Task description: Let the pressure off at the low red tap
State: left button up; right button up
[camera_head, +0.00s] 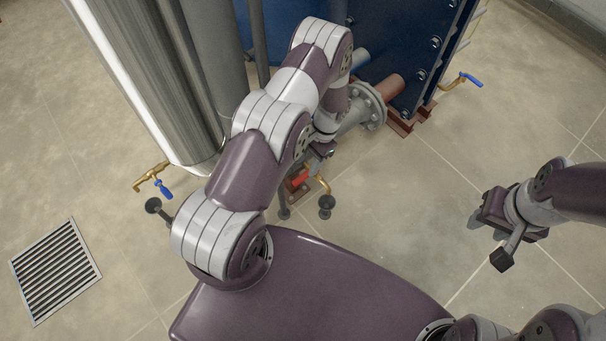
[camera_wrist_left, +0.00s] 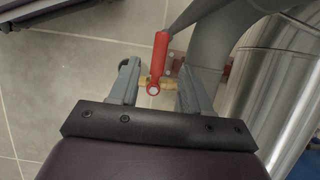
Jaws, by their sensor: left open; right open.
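The low red tap (camera_head: 299,177) shows in the head view just below my left gripper (camera_head: 318,156), beside a curved brass spout (camera_head: 323,184). My left arm hides part of it. In the left wrist view, the tap's red lever (camera_wrist_left: 160,58) lies between the two open fingers of my left gripper (camera_wrist_left: 157,75). Its round end is towards me, and brass fittings show behind it. A gap shows on both sides of the lever, so the fingers are apart from it. My right gripper (camera_head: 496,214) is open and empty above the floor at the right.
A shiny metal tank (camera_head: 150,60) stands at the left, with a blue-handled brass tap (camera_head: 162,187) at its foot. The blue plate exchanger (camera_head: 405,50) stands at the back, with another blue-handled tap (camera_head: 470,79). A flanged grey pipe (camera_head: 370,105) is close to my left arm. Floor at the right is clear.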

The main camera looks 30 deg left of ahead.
aim_at(301, 177)
pick_arm(q)
jog(key=b+x, duration=0.1)
jog(key=x, duration=0.4)
jog(key=shift+f, duration=0.1)
pick_arm(e)
jog(key=shift+f, duration=0.95)
pick_arm(q)
grip_shut()
